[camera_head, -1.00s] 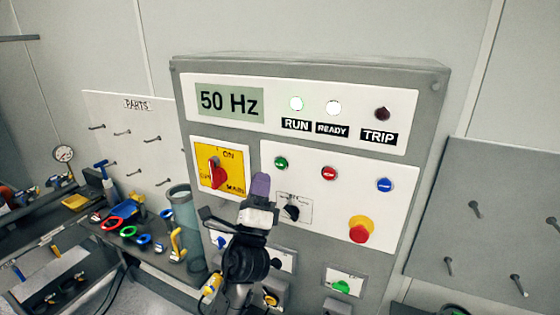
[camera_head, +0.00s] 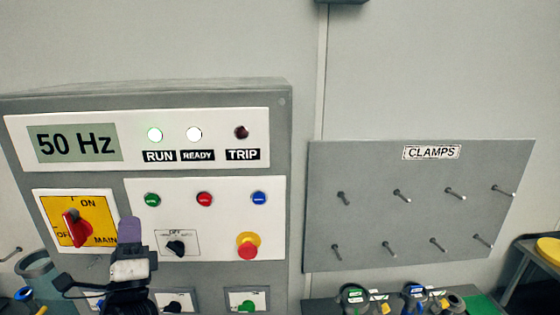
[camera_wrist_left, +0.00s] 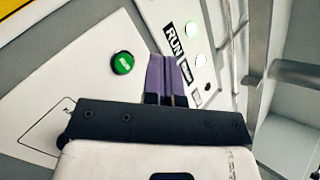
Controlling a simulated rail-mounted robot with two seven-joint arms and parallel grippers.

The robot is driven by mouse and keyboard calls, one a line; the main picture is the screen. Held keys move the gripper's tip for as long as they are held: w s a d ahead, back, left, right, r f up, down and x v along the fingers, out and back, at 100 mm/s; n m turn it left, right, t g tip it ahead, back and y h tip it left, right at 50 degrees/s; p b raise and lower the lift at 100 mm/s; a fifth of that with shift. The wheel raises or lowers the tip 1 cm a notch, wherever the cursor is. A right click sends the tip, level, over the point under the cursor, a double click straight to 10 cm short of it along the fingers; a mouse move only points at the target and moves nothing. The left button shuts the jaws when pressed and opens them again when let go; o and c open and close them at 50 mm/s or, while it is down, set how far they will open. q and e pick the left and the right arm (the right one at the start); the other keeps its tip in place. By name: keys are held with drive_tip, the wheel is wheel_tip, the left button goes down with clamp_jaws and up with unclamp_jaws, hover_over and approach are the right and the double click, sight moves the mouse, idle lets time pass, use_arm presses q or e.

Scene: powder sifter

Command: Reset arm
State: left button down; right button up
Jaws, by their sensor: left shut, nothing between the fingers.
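My left gripper (camera_head: 130,230) is in front of the grey control cabinet (camera_head: 284,130), between the yellow main switch (camera_head: 68,221) and the black selector knob (camera_head: 175,248). Its purple fingers are shut together with nothing between them. In the left wrist view the gripper (camera_wrist_left: 167,75) shows beside the green button (camera_wrist_left: 123,62), and I cannot tell how far it is from the panel. The display (camera_head: 75,144) reads 50 Hz. The RUN lamp (camera_head: 155,135) and READY lamp (camera_head: 194,134) are lit; the TRIP lamp (camera_head: 241,132) is dark. My right gripper is not in view.
Red (camera_head: 204,199) and blue (camera_head: 259,198) buttons and a red emergency stop (camera_head: 247,246) on yellow sit on the panel. A grey CLAMPS pegboard (camera_head: 375,170) with empty pegs hangs to the right. Clamps (camera_head: 355,297) lie on the bench below it.

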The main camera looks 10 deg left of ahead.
use_arm(q)
drive_tip(key=a+f+n+g+y, duration=0.4)
drive_tip(key=n+g, duration=0.5)
drive_tip(key=n, duration=0.8)
drive_tip(key=s+d+f+g+h+p, duration=0.1)
drive_tip(key=s+d+f+g+h, duration=0.1)
drive_tip(key=s+d+f+h, duration=0.55)
drive_tip(key=s+d+f+g+h+p, duration=0.1)
drive_tip(key=s+d+f+g+h, duration=0.2)
drive_tip(key=f, duration=0.7)
drive_tip(key=s+d+f+g+h, duration=0.2)
drive_tip(key=s+d+f+h, duration=0.2)
drive_tip(key=s+d+f, duration=0.4)
drive_tip(key=s+f+g+p, duration=0.2)
drive_tip(key=s+f+g, duration=0.3)
drive_tip(key=s+f, duration=0.6)
drive_tip(key=s, duration=0.4)
drive_tip(key=shift+s+a+f+h, duration=0.15)
drive_tip(key=shift+s+h, duration=0.05)
drive_tip(key=shift+h, duration=0.15)
